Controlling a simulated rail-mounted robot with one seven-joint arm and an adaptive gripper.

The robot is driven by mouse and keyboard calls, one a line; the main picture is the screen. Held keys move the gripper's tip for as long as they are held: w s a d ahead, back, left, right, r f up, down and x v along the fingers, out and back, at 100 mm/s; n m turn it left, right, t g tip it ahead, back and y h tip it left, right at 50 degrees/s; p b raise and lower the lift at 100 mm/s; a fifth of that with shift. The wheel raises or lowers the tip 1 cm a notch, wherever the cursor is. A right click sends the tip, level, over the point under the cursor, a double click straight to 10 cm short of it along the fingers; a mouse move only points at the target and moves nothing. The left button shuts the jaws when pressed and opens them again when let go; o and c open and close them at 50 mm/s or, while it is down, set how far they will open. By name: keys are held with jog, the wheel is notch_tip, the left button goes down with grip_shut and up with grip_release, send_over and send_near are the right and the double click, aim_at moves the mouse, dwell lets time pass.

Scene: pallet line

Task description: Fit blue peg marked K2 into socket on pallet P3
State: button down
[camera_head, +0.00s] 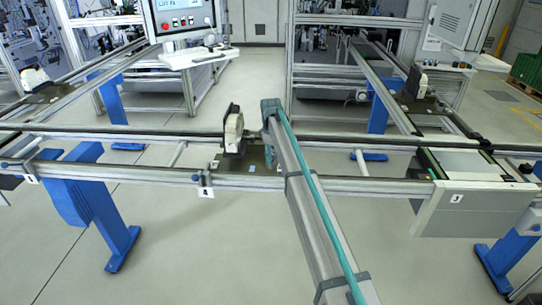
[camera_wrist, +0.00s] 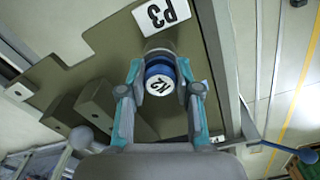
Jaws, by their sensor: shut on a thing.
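A blue peg (camera_wrist: 158,70) with a white round end cap is between the two fingers of my gripper (camera_wrist: 160,90) in the wrist view. The cap's mark is upside down and ends in 2; its letter is hard to read. My gripper is shut on the peg. A grey metal cylinder or ring (camera_wrist: 158,50) shows just beyond the peg; whether the peg is inside it or only in line with it I cannot tell. Pallet P3 (camera_wrist: 115,47) is an olive plate with an upside-down white P3 label (camera_wrist: 161,15).
Grey-brown blocks (camera_wrist: 92,107) stand on the pallet left of my gripper. In the head view, a pallet with an upright white-and-black part (camera_head: 233,130) sits on the front rail (camera_head: 130,167) beside my arm. A grey box marked 3 (camera_head: 460,208) is at the right.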

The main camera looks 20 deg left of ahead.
dwell(0.4)
jog(key=c, duration=0.7)
grip_release()
jog(key=o, duration=0.4)
jog(key=shift+r+p, duration=1.3)
jog(key=shift+r, duration=2.2)
